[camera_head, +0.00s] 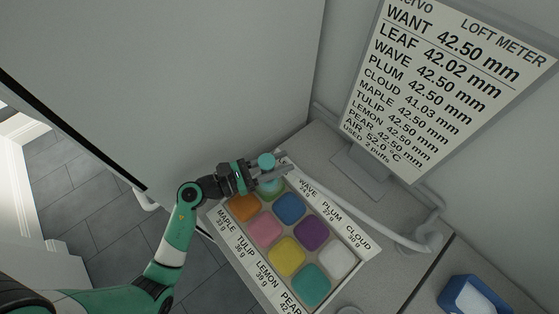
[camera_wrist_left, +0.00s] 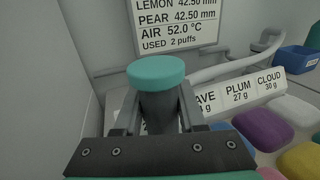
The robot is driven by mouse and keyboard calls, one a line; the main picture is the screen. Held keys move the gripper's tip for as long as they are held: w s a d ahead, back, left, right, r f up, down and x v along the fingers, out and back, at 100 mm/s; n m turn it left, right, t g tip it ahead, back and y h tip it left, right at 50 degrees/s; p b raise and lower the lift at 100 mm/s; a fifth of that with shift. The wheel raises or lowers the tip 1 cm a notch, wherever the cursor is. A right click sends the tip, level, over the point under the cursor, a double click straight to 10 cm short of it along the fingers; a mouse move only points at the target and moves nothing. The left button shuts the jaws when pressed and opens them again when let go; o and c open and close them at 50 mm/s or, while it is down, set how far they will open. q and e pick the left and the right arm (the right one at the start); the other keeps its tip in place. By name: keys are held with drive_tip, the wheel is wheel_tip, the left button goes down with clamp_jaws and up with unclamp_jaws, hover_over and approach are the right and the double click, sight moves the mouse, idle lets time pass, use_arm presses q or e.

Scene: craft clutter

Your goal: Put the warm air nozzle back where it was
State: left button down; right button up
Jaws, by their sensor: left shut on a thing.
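My left gripper (camera_head: 264,174) is shut on the warm air nozzle, a dark grey body with a round teal cap (camera_head: 266,160). It holds the nozzle upright above the far left corner of the tray of coloured pads. In the left wrist view the teal cap (camera_wrist_left: 156,71) stands above the grey jaws (camera_wrist_left: 155,110). The nozzle's lower end is hidden by the gripper. A pale hose (camera_head: 345,212) runs behind the tray to a bent fitting (camera_head: 428,238) at the right; I cannot tell whether it joins the nozzle. My right gripper is not in view.
The labelled tray (camera_head: 243,262) holds several coloured pads; a green pad (camera_head: 270,187) lies partly under the gripper. The meter sign (camera_head: 440,80) stands behind, reading AIR 52.0 °C, USED 2 puffs, LEAF 42.02 mm. A blue bin (camera_head: 452,286) with white contents is at the right. A grey wall (camera_head: 190,80) closes the left.

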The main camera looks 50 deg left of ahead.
sight(274, 159)
use_arm(q)
wheel_tip(274, 159, up, 4)
drive_tip(key=p, duration=0.3)
drive_tip(key=shift+f, duration=0.35)
